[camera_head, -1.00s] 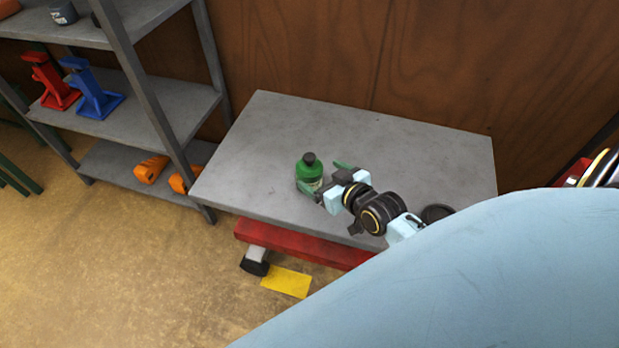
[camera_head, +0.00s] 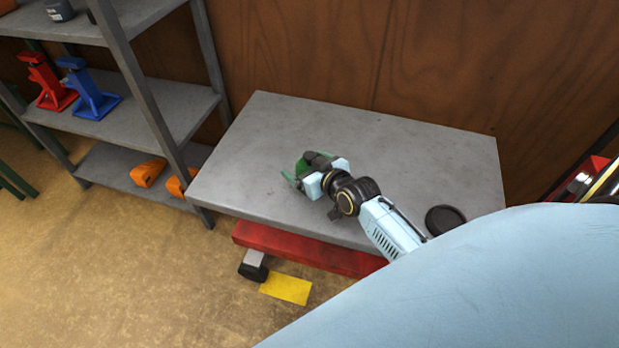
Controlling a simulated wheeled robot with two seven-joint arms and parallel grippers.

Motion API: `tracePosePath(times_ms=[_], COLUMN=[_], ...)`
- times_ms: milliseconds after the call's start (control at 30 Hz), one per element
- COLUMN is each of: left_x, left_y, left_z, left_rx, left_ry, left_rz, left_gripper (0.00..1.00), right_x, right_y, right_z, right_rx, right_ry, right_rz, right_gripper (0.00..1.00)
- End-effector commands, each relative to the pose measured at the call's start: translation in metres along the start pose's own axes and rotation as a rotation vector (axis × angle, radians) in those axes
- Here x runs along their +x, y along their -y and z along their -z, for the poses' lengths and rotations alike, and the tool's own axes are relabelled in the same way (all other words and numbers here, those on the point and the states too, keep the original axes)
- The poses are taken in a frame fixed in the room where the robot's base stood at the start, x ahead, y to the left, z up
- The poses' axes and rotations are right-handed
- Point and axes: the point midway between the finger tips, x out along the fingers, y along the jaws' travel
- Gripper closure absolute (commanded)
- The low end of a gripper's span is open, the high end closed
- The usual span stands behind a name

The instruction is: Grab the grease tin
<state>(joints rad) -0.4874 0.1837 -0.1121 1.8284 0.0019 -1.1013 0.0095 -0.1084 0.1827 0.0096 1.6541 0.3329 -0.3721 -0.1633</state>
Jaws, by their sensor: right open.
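A green container with a black cap, which looks like the grease tin (camera_head: 303,165), stands on the grey table (camera_head: 410,150), left of its middle. My right gripper (camera_head: 304,173) is at it, with its green-tipped fingers around or beside its body. The gripper and wrist hide most of the container, and I cannot tell whether the fingers touch it. The gripper is open. My left gripper is not in view.
A flat dark round thing (camera_head: 445,219) lies on the table right of my forearm. Metal shelves (camera_head: 170,100) with red and blue jacks stand at the left. A red beam (camera_head: 305,248) runs under the table's front edge. Most of the tabletop is clear.

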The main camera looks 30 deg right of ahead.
Motion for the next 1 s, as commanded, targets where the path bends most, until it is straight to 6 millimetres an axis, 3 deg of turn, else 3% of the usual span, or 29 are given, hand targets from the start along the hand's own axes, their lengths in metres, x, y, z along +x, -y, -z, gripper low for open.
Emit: tracePosePath(times_ms=[267,700,1000], left_x=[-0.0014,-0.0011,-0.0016], left_y=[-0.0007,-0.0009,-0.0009], left_z=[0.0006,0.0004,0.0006], left_rx=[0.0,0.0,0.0], left_ry=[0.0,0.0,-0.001], left_rz=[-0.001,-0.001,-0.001], left_gripper=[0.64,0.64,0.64], right_x=[0.001,0.0008,0.0005], right_y=[0.0002,0.0,-0.0002], right_z=[0.0001,0.0,0.0029], right_rx=[0.0,0.001,0.0], right_ry=[0.001,0.001,-0.004], right_rz=[0.0,0.0,0.0], right_gripper=[0.15,0.73,0.74])
